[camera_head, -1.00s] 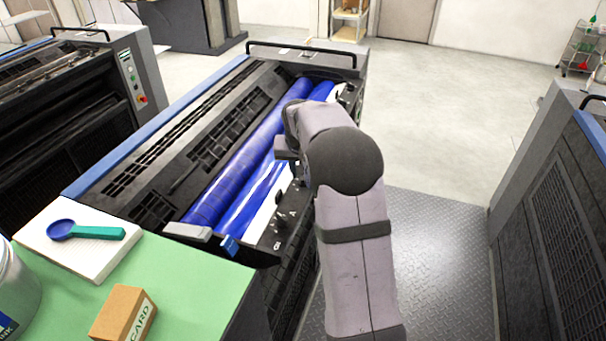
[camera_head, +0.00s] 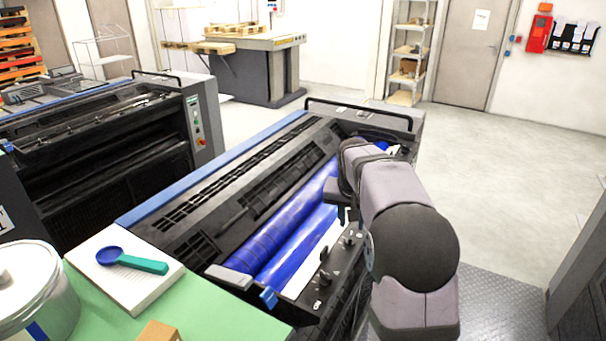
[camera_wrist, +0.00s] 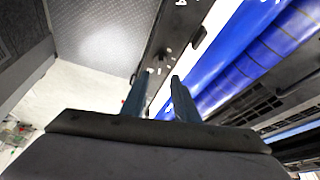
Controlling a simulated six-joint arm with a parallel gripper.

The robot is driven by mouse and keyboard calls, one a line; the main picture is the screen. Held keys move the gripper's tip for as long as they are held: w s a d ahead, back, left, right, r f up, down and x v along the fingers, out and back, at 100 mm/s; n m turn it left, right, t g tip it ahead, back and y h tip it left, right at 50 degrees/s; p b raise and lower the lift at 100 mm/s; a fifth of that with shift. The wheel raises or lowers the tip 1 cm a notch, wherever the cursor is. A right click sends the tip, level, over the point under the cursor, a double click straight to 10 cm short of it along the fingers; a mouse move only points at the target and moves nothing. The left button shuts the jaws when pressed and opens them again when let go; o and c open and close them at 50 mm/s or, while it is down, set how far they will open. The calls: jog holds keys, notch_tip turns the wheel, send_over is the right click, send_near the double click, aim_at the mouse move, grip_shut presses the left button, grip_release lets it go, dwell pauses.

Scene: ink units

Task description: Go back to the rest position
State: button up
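My gripper (camera_wrist: 160,78) shows two dark blue-grey fingers in the wrist view, with a gap between them and nothing held. In the head view my arm reaches over the right end of the near press, and my gripper (camera_head: 343,212) is mostly hidden behind my wrist. The press (camera_head: 240,190) has blue-inked rollers (camera_head: 290,225), which also run along the upper right of the wrist view (camera_wrist: 235,60). The fingers appear above the press's side edge, apart from the rollers.
A green table (camera_head: 215,315) at the front left holds a white pad (camera_head: 135,290) with a blue and teal scoop (camera_head: 130,261), a lidded tub (camera_head: 35,290) and a cardboard box (camera_head: 158,332). A second press (camera_head: 110,150) stands left. Open floor (camera_head: 480,160) lies beyond and right.

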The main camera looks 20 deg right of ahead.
jog(key=s+a+f+n+p, duration=0.1)
jog(key=s+a, duration=0.1)
jog(key=s, duration=0.1)
jog(key=s+a+f+n+g+p, duration=0.1)
jog(key=s+a+p, duration=0.1)
jog(key=s+a, duration=0.1)
jog(key=s+a+f+n+p, duration=0.1)
jog(key=s+a, duration=0.1)
jog(key=s, duration=0.1)
jog(key=shift+s+a+f+g+y, duration=0.2)
jog(key=shift+s+a+g+y, duration=0.1)
jog(key=shift+s, duration=0.05)
jog(key=s+a+f+n+g+b, duration=0.1)
jog(key=s+a+f, duration=0.2)
jog(key=s, duration=0.4)
jog(key=s+a+f+n+y+b, duration=0.1)
jog(key=s+a+f+b, duration=0.15)
jog(key=s, duration=0.35)
jog(key=s+a+f+n+g+b, duration=0.1)
jog(key=s+a+f, duration=0.1)
jog(key=s+f, duration=0.35)
notch_tip(320, 180, up, 16)
jog(key=s+p, duration=0.2)
jog(key=p, duration=1.3)
jog(key=shift+a+r+y, duration=0.2)
jog(key=shift+a+y, duration=0.1)
jog(key=shift+f, duration=0.1)
